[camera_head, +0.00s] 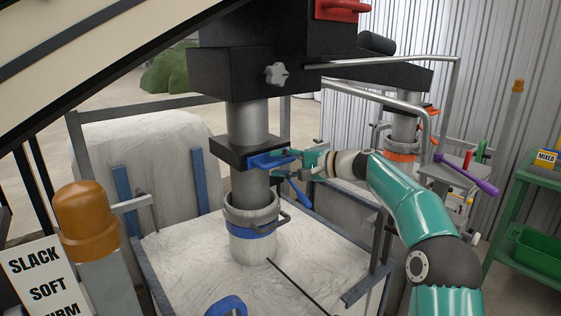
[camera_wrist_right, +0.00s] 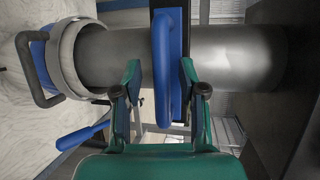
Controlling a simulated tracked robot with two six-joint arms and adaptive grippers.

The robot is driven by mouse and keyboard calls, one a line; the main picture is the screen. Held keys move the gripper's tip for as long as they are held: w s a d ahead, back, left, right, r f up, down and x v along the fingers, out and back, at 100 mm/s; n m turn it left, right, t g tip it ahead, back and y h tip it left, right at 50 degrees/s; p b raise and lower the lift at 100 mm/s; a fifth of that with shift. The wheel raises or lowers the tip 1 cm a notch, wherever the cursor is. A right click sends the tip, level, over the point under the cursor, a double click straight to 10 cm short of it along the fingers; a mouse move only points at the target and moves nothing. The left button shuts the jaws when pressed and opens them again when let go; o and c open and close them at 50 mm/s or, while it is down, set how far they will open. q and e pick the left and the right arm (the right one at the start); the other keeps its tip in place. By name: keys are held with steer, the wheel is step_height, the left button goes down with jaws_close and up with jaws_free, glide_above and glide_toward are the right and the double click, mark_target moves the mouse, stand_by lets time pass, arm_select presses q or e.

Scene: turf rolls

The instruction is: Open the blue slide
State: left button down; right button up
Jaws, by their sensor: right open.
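The blue slide handle (camera_head: 268,160) sticks out of a black plate (camera_head: 228,152) across a grey vertical pipe (camera_head: 248,122). In the wrist view the blue handle (camera_wrist_right: 163,70) is a rounded bar beside the black plate. My right gripper (camera_head: 302,161) is at the handle's right end. In the wrist view its green fingers (camera_wrist_right: 160,88) are open, one on each side of the blue bar. I cannot tell whether either finger touches it. The plate looks seated across the pipe. My left gripper is not in view.
Below the plate, a grey collar with a blue band (camera_head: 254,230) joins the pipe to a white bag top (camera_head: 190,262). A blue lever (camera_head: 298,191) hangs close under my gripper. A metal rail (camera_head: 400,98) runs above my arm. An orange-capped post (camera_head: 85,215) stands front left.

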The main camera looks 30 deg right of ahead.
steer(key=shift+w+a, duration=0.1)
jaws_close()
stand_by(0.3)
steer(key=shift+f, duration=0.1)
